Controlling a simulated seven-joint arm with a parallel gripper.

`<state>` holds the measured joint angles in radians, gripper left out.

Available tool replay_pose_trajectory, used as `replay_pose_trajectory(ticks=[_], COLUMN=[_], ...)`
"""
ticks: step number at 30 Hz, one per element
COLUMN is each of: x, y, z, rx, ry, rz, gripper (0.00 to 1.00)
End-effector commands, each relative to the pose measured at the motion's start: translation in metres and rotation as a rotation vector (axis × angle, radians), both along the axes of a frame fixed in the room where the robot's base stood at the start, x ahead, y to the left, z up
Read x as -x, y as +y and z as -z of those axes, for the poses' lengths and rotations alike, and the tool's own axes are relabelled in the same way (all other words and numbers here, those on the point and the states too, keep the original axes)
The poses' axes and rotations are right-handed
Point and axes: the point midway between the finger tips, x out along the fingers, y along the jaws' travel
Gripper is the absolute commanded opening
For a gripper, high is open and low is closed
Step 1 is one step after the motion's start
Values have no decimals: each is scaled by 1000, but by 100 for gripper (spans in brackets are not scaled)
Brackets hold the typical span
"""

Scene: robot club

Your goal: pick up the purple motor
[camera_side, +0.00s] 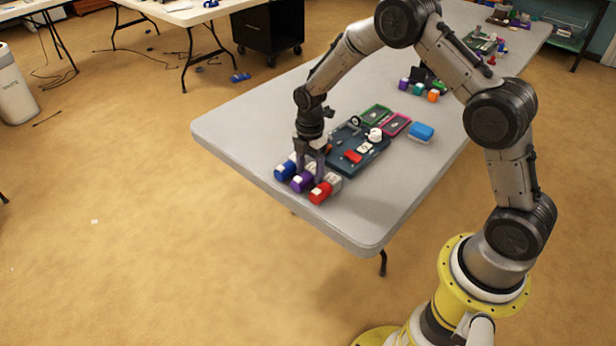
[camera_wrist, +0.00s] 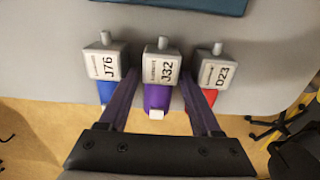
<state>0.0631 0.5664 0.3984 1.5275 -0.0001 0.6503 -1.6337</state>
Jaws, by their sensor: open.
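The purple motor (camera_wrist: 158,97) has a grey end labelled J32 and lies in the middle of a row of three motors. In the side view it (camera_side: 301,183) lies near the table's left front corner. A blue motor (camera_wrist: 105,92) labelled J76 lies to its left and a red motor (camera_wrist: 210,97) labelled D23 to its right. My gripper (camera_wrist: 160,80) is open, with one finger on each side of the purple motor, in the gaps to its neighbours. In the side view my gripper (camera_side: 312,160) points down over the row. I cannot tell whether the fingers touch the motor.
A dark tray (camera_side: 360,150) with parts stands just behind the motors. A blue box (camera_side: 421,132) and small coloured blocks (camera_side: 417,89) are farther back on the grey table (camera_side: 245,125). The table edge is close in front of the motors. The table's left end is clear.

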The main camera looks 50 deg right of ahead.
Motion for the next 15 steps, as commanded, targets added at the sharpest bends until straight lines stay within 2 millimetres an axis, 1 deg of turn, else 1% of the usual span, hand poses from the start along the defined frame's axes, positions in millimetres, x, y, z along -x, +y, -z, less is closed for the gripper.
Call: replay_pose_trajectory(ticks=[3, 8, 9, 11, 15], x=[0, 0, 0, 0, 0], y=[0, 0, 0, 0, 0], z=[5, 5, 5, 5, 5], rx=[0, 0, 0, 0, 0], ry=[0, -1, -1, -1, -1], rz=[0, 0, 0, 0, 0], gripper=[65, 65, 63, 52, 27])
